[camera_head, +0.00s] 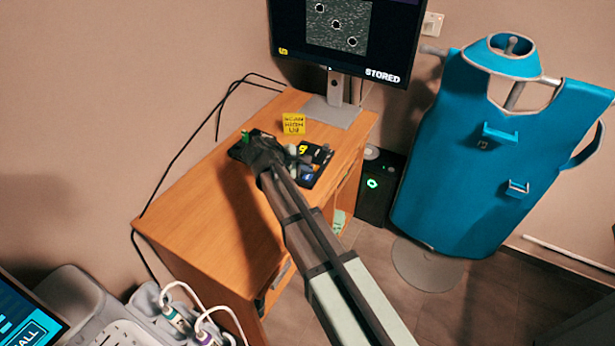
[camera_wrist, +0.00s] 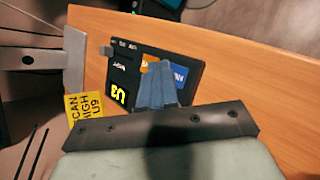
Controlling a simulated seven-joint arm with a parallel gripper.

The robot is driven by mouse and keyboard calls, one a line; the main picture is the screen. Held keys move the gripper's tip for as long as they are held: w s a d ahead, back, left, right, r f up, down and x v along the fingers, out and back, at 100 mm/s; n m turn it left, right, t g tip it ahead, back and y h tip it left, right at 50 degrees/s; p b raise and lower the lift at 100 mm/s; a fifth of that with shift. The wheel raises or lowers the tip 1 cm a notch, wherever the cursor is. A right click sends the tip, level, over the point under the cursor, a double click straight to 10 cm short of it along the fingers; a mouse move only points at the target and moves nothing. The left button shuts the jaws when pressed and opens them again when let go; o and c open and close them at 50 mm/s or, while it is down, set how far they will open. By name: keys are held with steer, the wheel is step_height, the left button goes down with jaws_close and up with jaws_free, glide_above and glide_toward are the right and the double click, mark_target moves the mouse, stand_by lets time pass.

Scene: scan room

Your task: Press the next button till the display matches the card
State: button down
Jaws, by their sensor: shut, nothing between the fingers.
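The black control panel (camera_head: 318,172) lies on the wooden desk; it also shows in the wrist view (camera_wrist: 124,68). A blue button (camera_wrist: 180,77) and an orange button (camera_wrist: 149,80) are on the panel, the orange one partly covered by my fingers. The yellow card (camera_wrist: 86,108) appears to read SCAN HIGH U9; it also shows in the head view (camera_head: 293,123). My gripper (camera_wrist: 155,70) is shut and empty over the panel; contact with a button cannot be told.
A monitor (camera_head: 345,45) showing STORED stands behind the panel on a grey foot (camera_head: 330,112). A blue apron on a stand (camera_head: 490,150) is at right. The desk's front left (camera_head: 200,215) is clear.

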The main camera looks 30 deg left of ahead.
mark_target(306, 178)
steer(key=shift+f, duration=0.7)
stand_by(0.8)
steer(key=shift+r, duration=0.85)
steer(key=shift+r, duration=0.1)
steer(key=shift+r, duration=2.4)
steer(key=shift+d, duration=0.1)
